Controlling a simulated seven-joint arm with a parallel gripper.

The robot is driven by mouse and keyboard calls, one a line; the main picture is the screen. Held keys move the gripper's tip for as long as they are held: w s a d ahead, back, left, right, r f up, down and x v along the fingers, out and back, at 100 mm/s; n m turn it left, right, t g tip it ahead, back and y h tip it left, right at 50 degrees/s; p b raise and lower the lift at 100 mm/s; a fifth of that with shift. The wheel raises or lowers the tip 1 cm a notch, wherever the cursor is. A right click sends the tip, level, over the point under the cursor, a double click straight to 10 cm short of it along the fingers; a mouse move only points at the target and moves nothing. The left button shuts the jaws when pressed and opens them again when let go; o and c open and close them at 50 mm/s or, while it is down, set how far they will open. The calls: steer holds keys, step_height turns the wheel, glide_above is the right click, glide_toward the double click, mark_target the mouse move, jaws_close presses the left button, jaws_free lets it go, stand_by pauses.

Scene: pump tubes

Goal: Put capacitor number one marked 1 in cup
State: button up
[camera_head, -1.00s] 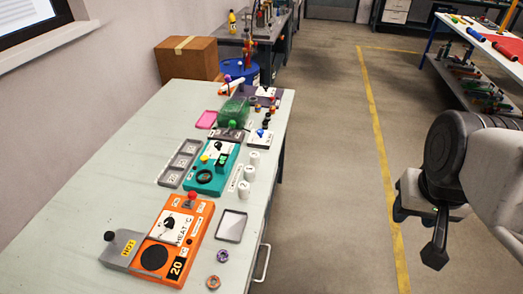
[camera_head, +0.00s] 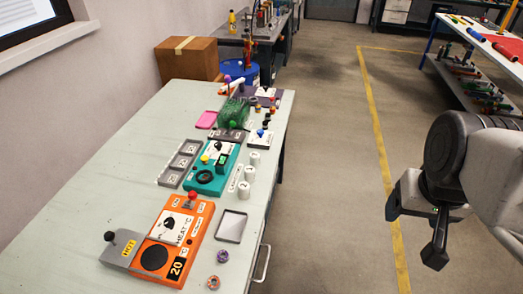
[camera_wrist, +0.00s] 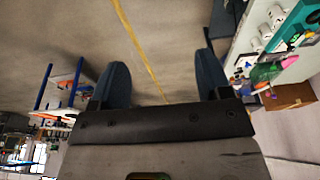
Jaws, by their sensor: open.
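Several white cylinders with small dark marks stand in a row along the table's right side in the head view: a front one (camera_head: 244,189), a middle one (camera_head: 249,173) and a back one (camera_head: 254,158). Their marks are too small to read, so I cannot tell which is marked 1 or which thing is the cup. White cylinders also show at the upper right of the wrist view (camera_wrist: 277,14). My gripper (camera_head: 418,230) hangs over the floor, right of the table and well apart from it. In the wrist view its two fingers (camera_wrist: 160,75) are spread and empty.
The table (camera_head: 125,160) holds an orange heat panel (camera_head: 200,235), a teal panel (camera_head: 228,165), a grey three-part tray (camera_head: 170,178), an empty square tray (camera_head: 231,226) and small rings (camera_head: 222,256). A green bottle-like object (camera_head: 235,112) lies farther back. Open floor separates my arm from the table.

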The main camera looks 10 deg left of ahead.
steer(key=shift+w, duration=0.1)
steer(key=w+a+f+n, duration=0.1)
steer(key=w+a+n, duration=0.25)
steer(key=w, duration=0.35)
steer(key=w+a+f+n, duration=0.1)
steer(key=w+a+n, duration=0.25)
steer(key=w, duration=0.35)
steer(key=n+g, duration=0.3)
steer(key=n, duration=1.1)
glide_above(249, 169)
steer(key=f, duration=2.3)
steer(key=shift+d+f, duration=0.2)
steer(key=shift+f, duration=0.1)
steer(key=shift+a+f, duration=0.2)
steer(key=shift+f, duration=1.3)
